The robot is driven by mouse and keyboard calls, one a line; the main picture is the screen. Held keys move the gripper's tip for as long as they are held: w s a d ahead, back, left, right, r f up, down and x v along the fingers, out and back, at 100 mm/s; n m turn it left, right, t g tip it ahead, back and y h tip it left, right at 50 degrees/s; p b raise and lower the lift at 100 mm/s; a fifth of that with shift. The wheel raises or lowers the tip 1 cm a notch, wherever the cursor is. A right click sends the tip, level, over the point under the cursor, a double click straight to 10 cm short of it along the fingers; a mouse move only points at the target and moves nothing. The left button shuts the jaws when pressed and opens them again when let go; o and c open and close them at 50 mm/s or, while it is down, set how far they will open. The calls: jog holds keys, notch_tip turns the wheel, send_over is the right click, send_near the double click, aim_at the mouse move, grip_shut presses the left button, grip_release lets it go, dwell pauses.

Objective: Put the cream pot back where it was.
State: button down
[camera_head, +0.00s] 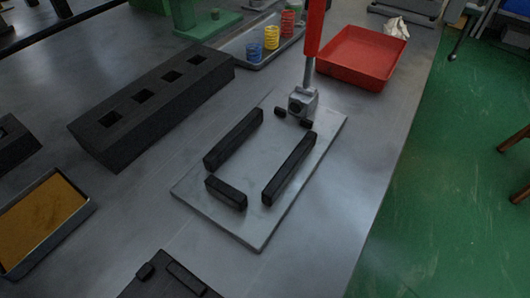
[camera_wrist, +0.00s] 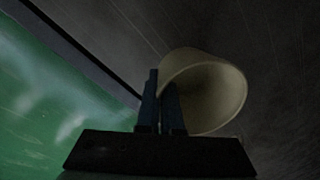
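The cream pot (camera_wrist: 216,88) shows in the wrist view as a round, hollow, pale vessel with its open mouth turned partly toward the camera. My gripper (camera_wrist: 161,82) has its two dark fingers close together at the pot's left wall. One finger is outside the wall and the other appears inside the mouth, so the wall is pinched between them. The pot's far end is hidden. Neither the pot nor my gripper shows in the head view.
The grey table carries a pale plate (camera_head: 247,235) with black bars, a black block with square holes (camera_head: 150,112), a red tray (camera_head: 350,75), an orange-filled tray (camera_head: 36,222) and a metal tray with coloured coils (camera_head: 240,44). A red-handled grey fitting (camera_head: 303,101) stands on the plate. Green floor lies right.

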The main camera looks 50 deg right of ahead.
notch_tip(320, 180, down, 3)
jog(key=shift+f+b, duration=0.2)
jog(key=shift+b, duration=0.5)
jog(key=shift+f, duration=0.2)
jog(key=c, duration=1.1)
grip_release()
jog(key=r+p, duration=0.2)
jog(key=r, duration=0.2)
jog(key=r+p, duration=0.2)
jog(key=r, duration=0.2)
jog(key=s+r+p, duration=0.1)
jog(key=r+p, duration=0.1)
jog(key=r, duration=0.2)
jog(key=shift+a+r, duration=0.2)
jog(key=shift+a, duration=0.2)
